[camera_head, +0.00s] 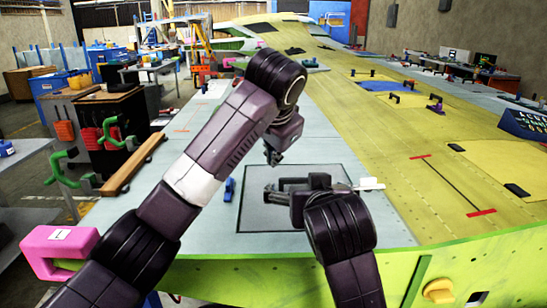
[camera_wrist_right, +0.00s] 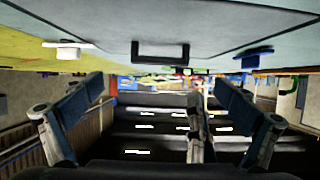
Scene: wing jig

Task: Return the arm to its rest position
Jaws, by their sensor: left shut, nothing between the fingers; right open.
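My left arm reaches in from the left in the head view. Its gripper (camera_head: 272,156) points down, shut and empty, above the grey-blue wing surface. My right arm rises from the bottom, and its wrist sits low over an outlined square panel (camera_head: 258,218). The right gripper (camera_wrist_right: 155,100) is open, with its fingers spread apart and nothing held between them in the right wrist view. A black handle (camera_wrist_right: 160,52) on the panel shows above these fingers; in the head view it is hard to separate from the dark right gripper.
A white fitting (camera_head: 371,184) and a blue fitting (camera_head: 229,190) flank the panel. A pink clamp (camera_head: 58,248) and green clamps (camera_head: 66,182) stand at the left edge. A wooden bar (camera_head: 133,165) lies beside the wing. The yellow wing skin at right holds small brackets.

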